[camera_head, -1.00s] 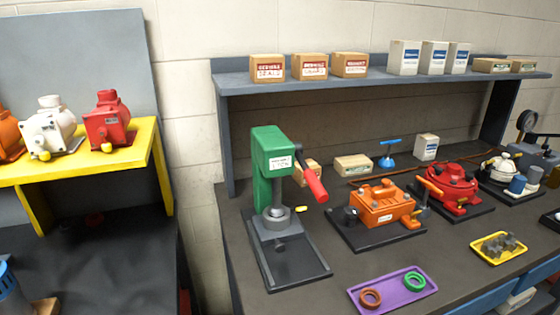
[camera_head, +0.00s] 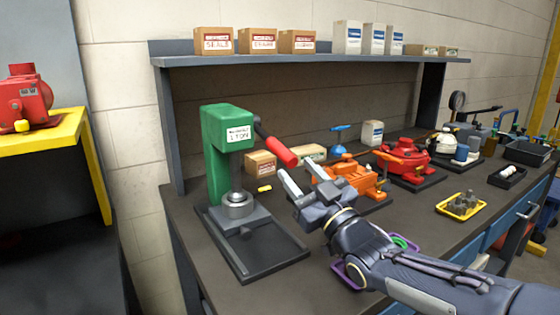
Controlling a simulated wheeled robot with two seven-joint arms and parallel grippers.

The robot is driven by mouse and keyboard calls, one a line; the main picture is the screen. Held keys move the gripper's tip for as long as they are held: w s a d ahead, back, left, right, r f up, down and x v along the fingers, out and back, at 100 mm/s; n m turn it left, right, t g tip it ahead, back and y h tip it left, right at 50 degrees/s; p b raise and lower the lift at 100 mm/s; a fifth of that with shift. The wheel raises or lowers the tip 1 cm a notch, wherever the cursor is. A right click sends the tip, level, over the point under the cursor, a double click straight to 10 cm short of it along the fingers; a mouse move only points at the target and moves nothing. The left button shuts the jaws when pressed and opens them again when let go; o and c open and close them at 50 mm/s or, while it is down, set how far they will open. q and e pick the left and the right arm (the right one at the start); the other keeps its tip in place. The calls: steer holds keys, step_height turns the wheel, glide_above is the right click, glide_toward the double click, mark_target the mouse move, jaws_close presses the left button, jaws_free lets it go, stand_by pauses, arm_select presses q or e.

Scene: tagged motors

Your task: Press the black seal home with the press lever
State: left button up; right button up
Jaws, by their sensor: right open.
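The green press (camera_head: 228,150) stands on a dark base plate at the left of the bench, with a grey ram above a round metal holder (camera_head: 237,206). Its lever has a red handle (camera_head: 277,152) sloping down to the right. No black seal can be made out; whether one sits in the holder I cannot tell. My right gripper (camera_head: 300,176) is open and empty, fingers pointing up-left. It appears just right of and below the red handle's end, with a small gap in the picture. My left gripper is not in view.
An orange motor (camera_head: 350,180) and a red one (camera_head: 403,160) stand right of the press. My right arm partly hides the purple tray (camera_head: 349,273) with a green ring (camera_head: 404,243). A yellow tray (camera_head: 461,206) lies farther right. A shelf with boxes (camera_head: 300,60) runs above.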

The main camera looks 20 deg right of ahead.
mark_target(274, 142)
steer(key=p+x, duration=0.1)
steer(key=x, duration=0.5)
steer(key=shift+w+a+r, duration=0.1)
steer(key=shift+w+r, duration=0.05)
steer(key=shift+w, duration=0.1)
jaws_close()
